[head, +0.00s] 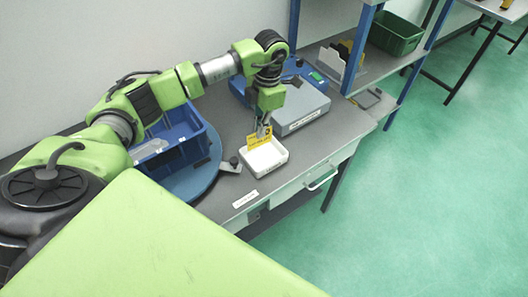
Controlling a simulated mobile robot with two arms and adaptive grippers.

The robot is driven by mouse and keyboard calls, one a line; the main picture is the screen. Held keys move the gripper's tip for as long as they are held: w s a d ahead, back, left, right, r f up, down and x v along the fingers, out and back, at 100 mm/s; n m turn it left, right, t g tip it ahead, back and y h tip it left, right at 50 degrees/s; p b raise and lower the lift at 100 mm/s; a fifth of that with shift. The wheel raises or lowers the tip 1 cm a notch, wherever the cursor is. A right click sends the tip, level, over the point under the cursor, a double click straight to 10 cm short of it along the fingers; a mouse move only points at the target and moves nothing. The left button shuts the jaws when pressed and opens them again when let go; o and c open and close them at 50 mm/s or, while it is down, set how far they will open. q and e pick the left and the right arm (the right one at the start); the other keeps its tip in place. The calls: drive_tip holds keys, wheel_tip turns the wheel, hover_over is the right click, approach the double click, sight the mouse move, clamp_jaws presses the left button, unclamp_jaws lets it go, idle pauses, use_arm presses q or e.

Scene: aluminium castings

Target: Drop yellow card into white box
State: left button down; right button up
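The yellow card (257,141) is held upright by my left gripper (264,127), whose fingers point down and are closed on its upper part. The white box (264,158) is a small open tray on the grey worktop. The card is right above the box, near its back-left side. I cannot tell whether its lower edge is inside the rim. My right gripper is out of view.
A grey device (300,108) stands on the worktop behind the white box. A blue bin (178,146) sits on a round blue plate (203,178) to the left. A small grey block (231,165) lies beside the box. A blue post (357,55) rises at the right.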

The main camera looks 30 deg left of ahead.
use_arm(q)
drive_tip(key=shift+n, duration=0.5)
drive_tip(key=shift+s+a+f+b, duration=0.15)
drive_tip(key=shift+f+b, duration=0.75)
drive_tip(key=shift+f, duration=0.75)
drive_tip(key=shift+w+a+f+b, duration=0.15)
drive_tip(key=shift+f+b, duration=0.75)
drive_tip(key=shift+f, duration=0.75)
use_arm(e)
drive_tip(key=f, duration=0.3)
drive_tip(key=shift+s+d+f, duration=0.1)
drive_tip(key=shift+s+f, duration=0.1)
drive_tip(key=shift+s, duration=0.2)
use_arm(q)
drive_tip(key=c, duration=2.2)
unclamp_jaws()
drive_tip(key=shift+s, duration=0.1)
